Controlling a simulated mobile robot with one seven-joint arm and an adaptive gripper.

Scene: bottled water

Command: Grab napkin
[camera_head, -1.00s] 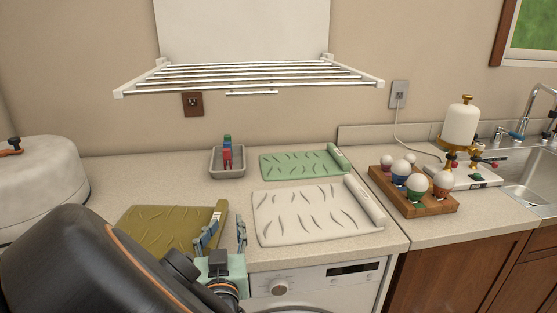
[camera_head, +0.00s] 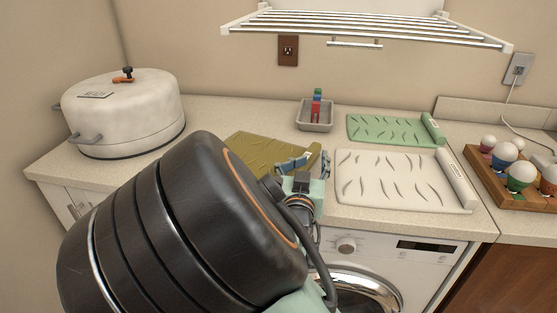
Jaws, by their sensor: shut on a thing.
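An olive-green napkin (camera_head: 255,149) with dark leaf-like marks lies on the counter, with a rolled right edge. My gripper (camera_head: 310,163) is at the near end of this roll, with a finger on either side, shut on it. The napkin's near left part is hidden behind my dark arm. A green napkin (camera_head: 384,129) of the same kind lies at the back right, and a white napkin (camera_head: 395,180) lies to the right of my gripper. Both are flat with a rolled right edge.
A grey tray (camera_head: 301,122) with small coloured items stands behind the olive napkin. A large white lidded pot (camera_head: 125,112) stands at left. A wooden holder (camera_head: 488,181) with egg-like things is at right. A washing machine (camera_head: 385,249) is below, a drying rack (camera_head: 365,27) above.

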